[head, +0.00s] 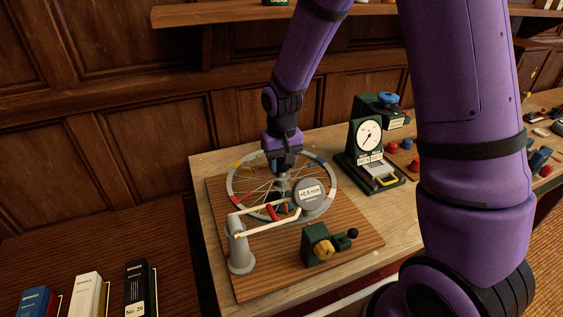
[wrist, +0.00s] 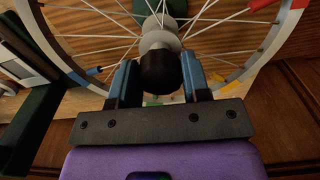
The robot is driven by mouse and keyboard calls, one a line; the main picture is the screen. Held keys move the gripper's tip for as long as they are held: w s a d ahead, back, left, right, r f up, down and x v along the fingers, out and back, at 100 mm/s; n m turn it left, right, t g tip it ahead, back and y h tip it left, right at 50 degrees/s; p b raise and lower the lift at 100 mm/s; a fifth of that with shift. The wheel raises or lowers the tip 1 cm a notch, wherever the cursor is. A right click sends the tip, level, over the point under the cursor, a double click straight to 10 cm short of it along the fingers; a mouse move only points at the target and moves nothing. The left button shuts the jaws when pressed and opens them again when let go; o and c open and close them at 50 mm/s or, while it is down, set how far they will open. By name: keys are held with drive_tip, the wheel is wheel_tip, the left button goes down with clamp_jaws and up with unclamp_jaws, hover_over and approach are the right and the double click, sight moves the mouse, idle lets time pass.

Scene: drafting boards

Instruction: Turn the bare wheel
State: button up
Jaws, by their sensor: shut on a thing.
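The bare wheel (head: 325,172) lies flat above a wooden board, its silver rim marked with coloured bands. The rim also shows in the wrist view (wrist: 285,50), with spokes running to a pale hub. My gripper (head: 283,172) comes down from above at the wheel's centre. In the wrist view my gripper (wrist: 160,80) has its two blue fingers either side of a dark round knob (wrist: 159,72) on the hub, shut on it. A grey gauge (head: 309,194) reading about +0.6 mm sits over the near rim.
The board (head: 290,275) rests on a table (head: 205,166). A grey post (head: 240,250) carries the gauge arm. A green dial stand (head: 369,135) is to the right. Books (head: 88,293) stand at lower left.

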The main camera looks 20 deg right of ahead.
drive_tip(key=shift+n, duration=1.5)
drive_tip(key=o, duration=1.3)
drive_tip(key=shift+r, duration=0.1)
wheel_tip(320, 180, up, 10)
drive_tip(key=shift+f, duration=0.15)
drive_tip(key=shift+r, duration=0.45)
